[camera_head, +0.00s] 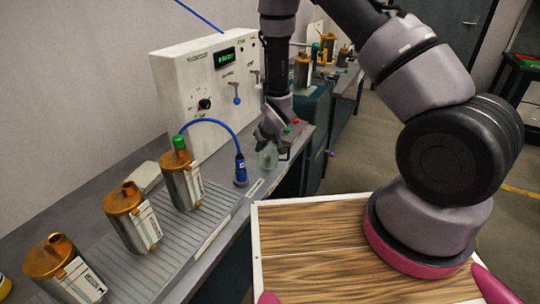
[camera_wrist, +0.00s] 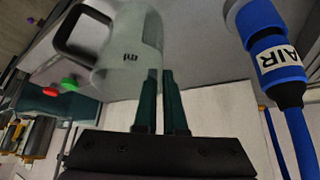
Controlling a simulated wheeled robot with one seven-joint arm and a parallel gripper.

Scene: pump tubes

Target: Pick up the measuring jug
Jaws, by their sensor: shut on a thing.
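The measuring jug (camera_head: 267,158) is a small, pale, translucent vessel near the right end of the grey bench, in front of the white control box. In the wrist view the jug (camera_wrist: 128,50) shows its dark handle on the left and "ml" on its side. My gripper (camera_head: 276,142) is over the jug in the head view and partly hides it. In the wrist view the dark green fingers (camera_wrist: 162,88) are close together at the jug's right wall, shut on it. I cannot tell whether its base is clear of the bench.
A blue AIR connector (camera_head: 240,168) with its hose stands left of the jug; it is close on the right in the wrist view (camera_wrist: 272,60). The white control box (camera_head: 205,95) stands behind. Several brass-topped canisters (camera_head: 183,178) line the bench to the left.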

